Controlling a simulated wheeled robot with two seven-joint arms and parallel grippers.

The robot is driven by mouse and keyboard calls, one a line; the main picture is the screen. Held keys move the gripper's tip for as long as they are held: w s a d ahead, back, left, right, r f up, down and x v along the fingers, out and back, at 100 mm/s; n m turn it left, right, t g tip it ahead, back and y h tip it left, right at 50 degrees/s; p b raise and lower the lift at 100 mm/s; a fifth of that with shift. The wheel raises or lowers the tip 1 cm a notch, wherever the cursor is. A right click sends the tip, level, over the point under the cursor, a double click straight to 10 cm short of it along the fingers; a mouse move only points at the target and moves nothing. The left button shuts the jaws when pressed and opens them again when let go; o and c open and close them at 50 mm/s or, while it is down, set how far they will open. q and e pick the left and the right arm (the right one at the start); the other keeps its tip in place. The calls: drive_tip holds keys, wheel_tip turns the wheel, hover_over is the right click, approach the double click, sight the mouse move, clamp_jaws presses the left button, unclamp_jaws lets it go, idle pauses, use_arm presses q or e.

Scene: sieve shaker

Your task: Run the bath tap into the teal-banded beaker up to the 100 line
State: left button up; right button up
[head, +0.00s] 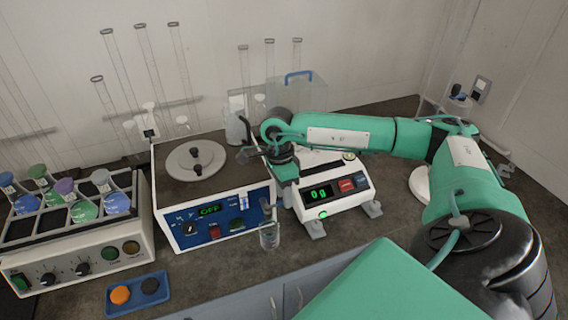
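A small clear glass vessel (269,237) stands at the front right corner of the water bath (172,206). I cannot make out a teal band or a 100 line on it. The bath has a dark top with a round lid, and its blue panel reads OFF. A dark curved spout (243,126) rises at the bath's back right. My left gripper is out of view.
A balance (345,203) reading 0 g stands right of the bath. A shaker (85,252) with several coloured-stoppered flasks is on the left. A blue tray (138,294) with an orange and a dark piece lies in front. Tall glass cylinders stand at the back.

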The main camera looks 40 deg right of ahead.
wheel_tip(320, 180, up, 13)
drive_tip(key=w+b, duration=0.2)
drive_tip(key=b, duration=0.1)
drive_tip(key=shift+w+d, duration=0.2)
drive_tip(key=shift+d, duration=0.2)
